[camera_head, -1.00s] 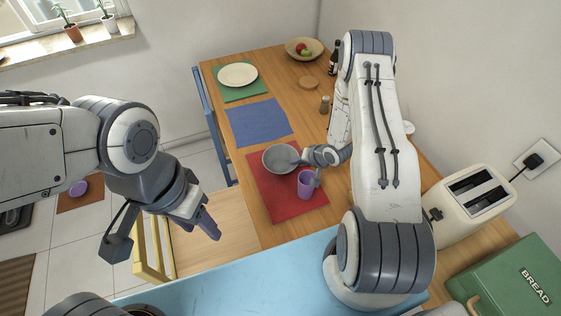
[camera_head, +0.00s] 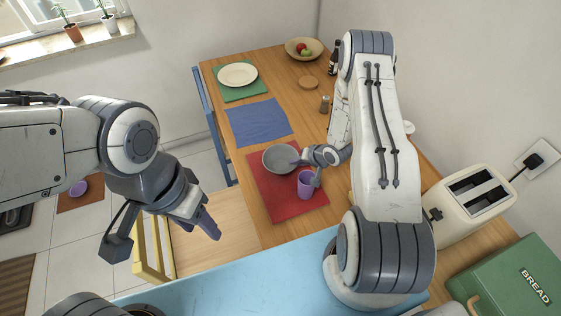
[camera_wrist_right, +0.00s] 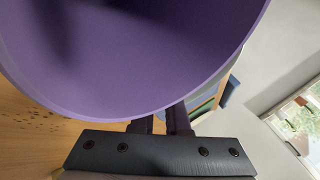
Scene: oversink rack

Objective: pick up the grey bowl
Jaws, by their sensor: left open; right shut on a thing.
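The grey bowl (camera_head: 278,158) sits at the far part of the red placemat (camera_head: 285,206) in the head view.
A blue placemat (camera_head: 259,122) and a white plate (camera_head: 238,74) on a green mat lie farther back. A shaker (camera_head: 325,104), a dark bottle (camera_head: 334,58) and a fruit bowl (camera_head: 304,48) stand on the table. A toaster (camera_head: 470,205) and a green bread box (camera_head: 515,275) are at right.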

